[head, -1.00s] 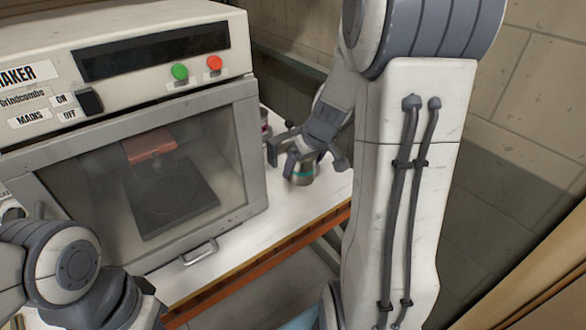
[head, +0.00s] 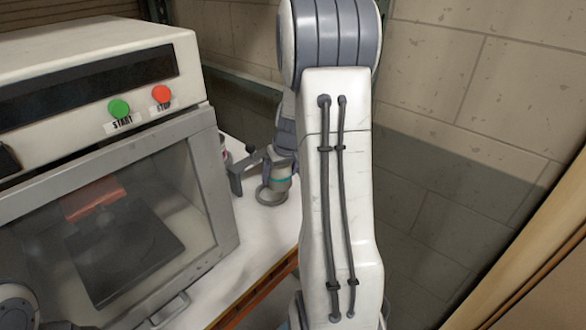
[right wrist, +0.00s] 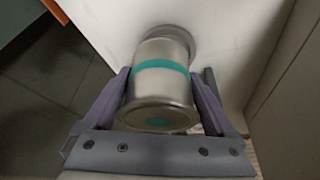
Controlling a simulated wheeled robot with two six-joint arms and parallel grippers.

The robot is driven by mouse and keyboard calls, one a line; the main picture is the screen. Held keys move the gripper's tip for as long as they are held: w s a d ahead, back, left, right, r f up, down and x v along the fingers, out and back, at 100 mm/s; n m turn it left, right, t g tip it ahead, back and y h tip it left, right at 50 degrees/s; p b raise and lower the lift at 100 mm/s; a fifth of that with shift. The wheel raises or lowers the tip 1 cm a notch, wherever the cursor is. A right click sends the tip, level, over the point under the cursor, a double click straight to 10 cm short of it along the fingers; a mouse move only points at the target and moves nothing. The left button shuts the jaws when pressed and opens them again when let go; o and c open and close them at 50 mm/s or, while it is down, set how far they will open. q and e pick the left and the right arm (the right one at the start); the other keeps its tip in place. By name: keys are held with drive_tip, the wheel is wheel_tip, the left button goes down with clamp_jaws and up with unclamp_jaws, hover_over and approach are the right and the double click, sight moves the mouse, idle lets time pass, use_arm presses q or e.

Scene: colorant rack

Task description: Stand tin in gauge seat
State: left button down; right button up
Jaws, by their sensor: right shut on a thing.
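The tin (head: 279,184) is silver with a teal band. My right gripper (head: 262,172) is shut on its sides; one finger shows left of the tin in the head view, and my arm hides the other side. In the right wrist view the tin (right wrist: 160,88) sits between both fingers of the gripper (right wrist: 165,100), its round end with a teal dot facing the camera. A grey round seat (head: 269,198) lies at the tin's lower end; it also shows behind the tin in the right wrist view (right wrist: 184,36). I cannot tell whether they touch. My left gripper is out of view.
The white bench top (head: 225,255) has an orange-brown front edge (head: 262,287). A large shaker cabinet (head: 130,215) with a window stands close on the left. A small, partly hidden container (head: 225,156) stands behind the gripper. A block wall is at the back right.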

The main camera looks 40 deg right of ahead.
sight(271, 193)
drive_tip(key=w+f, duration=0.1)
drive_tip(key=w, duration=0.1)
drive_tip(key=w+f+p, duration=0.1)
drive_tip(key=shift+w+a+f, duration=0.1)
drive_tip(key=shift+w+a, duration=0.05)
drive_tip(key=shift+w, duration=0.2)
drive_tip(key=shift+f, duration=2)
drive_tip(key=shift+f+b, duration=0.1)
drive_tip(key=shift+b, duration=0.25)
drive_tip(key=shift+f+b, duration=0.25)
drive_tip(key=shift+b, duration=0.1)
drive_tip(key=shift+s+f, duration=0.1)
drive_tip(key=o, duration=1.5)
drive_tip(key=shift+s+f, duration=0.1)
drive_tip(key=shift+f, duration=0.05)
drive_tip(key=shift+r+p, duration=0.4)
drive_tip(key=shift+r, duration=0.4)
drive_tip(key=v, duration=1.1)
drive_tip(key=shift+r, duration=0.25)
